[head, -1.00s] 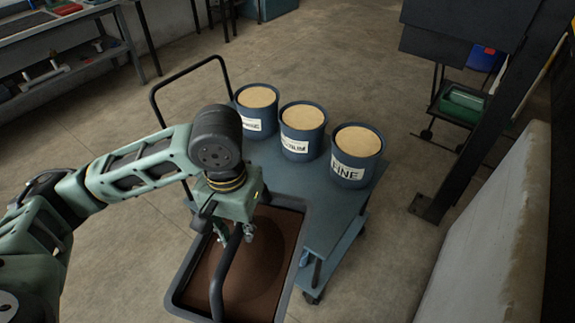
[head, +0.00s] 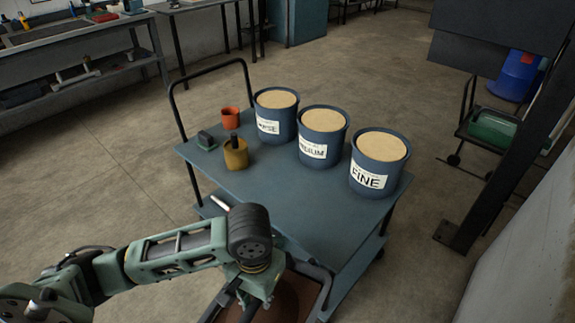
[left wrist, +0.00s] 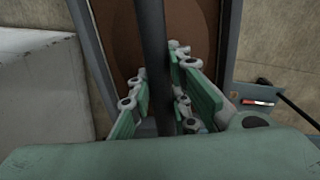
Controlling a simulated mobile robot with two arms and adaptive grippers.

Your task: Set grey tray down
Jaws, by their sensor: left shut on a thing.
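The grey tray (head: 322,274) has a dark rim and brown contents, and is partly cut off at the bottom of the head view. Its rim also shows in the left wrist view (left wrist: 91,50). My left gripper (head: 245,298) is shut on the tray's dark handle bar, which runs between its green fingers in the left wrist view (left wrist: 158,95). The tray is at the near side of the blue trolley (head: 290,205). I cannot tell its height or whether it touches anything. My right gripper is not in view.
Three blue tubs of pale material, the one labelled FINE (head: 379,163) rightmost, line the trolley's far side. An orange cup (head: 231,118), a yellow pot (head: 236,155) and a small dark block (head: 205,140) stand at its left. The trolley's middle is clear. A dark post (head: 490,150) stands at right.

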